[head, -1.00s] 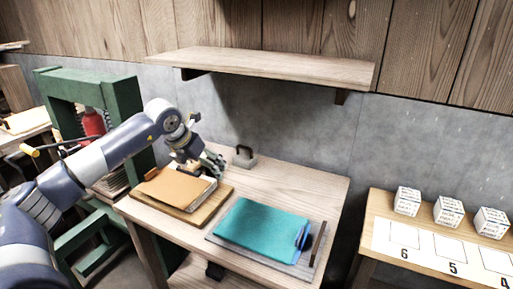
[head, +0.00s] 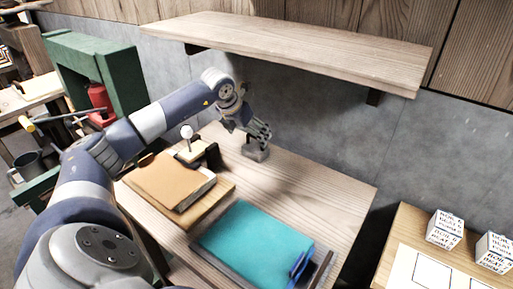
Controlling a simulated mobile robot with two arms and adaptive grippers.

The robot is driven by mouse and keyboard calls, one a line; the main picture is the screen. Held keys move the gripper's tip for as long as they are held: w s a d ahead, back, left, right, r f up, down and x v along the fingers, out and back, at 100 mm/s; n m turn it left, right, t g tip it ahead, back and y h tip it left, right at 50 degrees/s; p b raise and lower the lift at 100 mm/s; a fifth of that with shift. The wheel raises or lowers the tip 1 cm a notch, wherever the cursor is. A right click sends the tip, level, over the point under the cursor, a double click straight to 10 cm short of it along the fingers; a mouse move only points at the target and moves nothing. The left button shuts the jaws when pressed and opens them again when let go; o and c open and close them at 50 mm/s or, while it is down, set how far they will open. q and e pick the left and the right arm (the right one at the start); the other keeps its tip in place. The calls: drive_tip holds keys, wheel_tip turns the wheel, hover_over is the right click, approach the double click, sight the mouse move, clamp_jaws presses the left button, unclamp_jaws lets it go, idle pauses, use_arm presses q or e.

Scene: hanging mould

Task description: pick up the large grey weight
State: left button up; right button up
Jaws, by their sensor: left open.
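The large grey weight (head: 255,153) stands on the wooden table (head: 318,180), near its back edge by the grey wall in the head view. My left gripper (head: 263,136) is open, just above the weight. Its fingers cover the weight's upper part and handle, so I cannot tell whether they touch it. My right gripper is not in view.
Tan folders (head: 170,180) lie on a board at the table's left. A teal folder (head: 255,243) lies in front. A wooden shelf (head: 300,50) hangs above. White boxes (head: 445,229) stand at right.

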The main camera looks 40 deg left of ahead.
sight(254, 137)
use_arm(q)
drive_tip(key=shift+x, duration=1.05)
drive_tip(key=shift+w+a+f+p, duration=0.15)
drive_tip(key=shift+w+f+p, duration=0.2)
drive_tip(key=shift+w, duration=0.1)
drive_tip(key=x, duration=0.2)
drive_tip(key=p+x, duration=0.1)
drive_tip(key=x, duration=0.1)
drive_tip(key=shift+w+a, duration=0.2)
drive_tip(key=shift+a, duration=0.05)
drive_tip(key=c, duration=1.7)
drive_tip(key=shift+r, duration=0.15)
drive_tip(key=shift+c, duration=0.4)
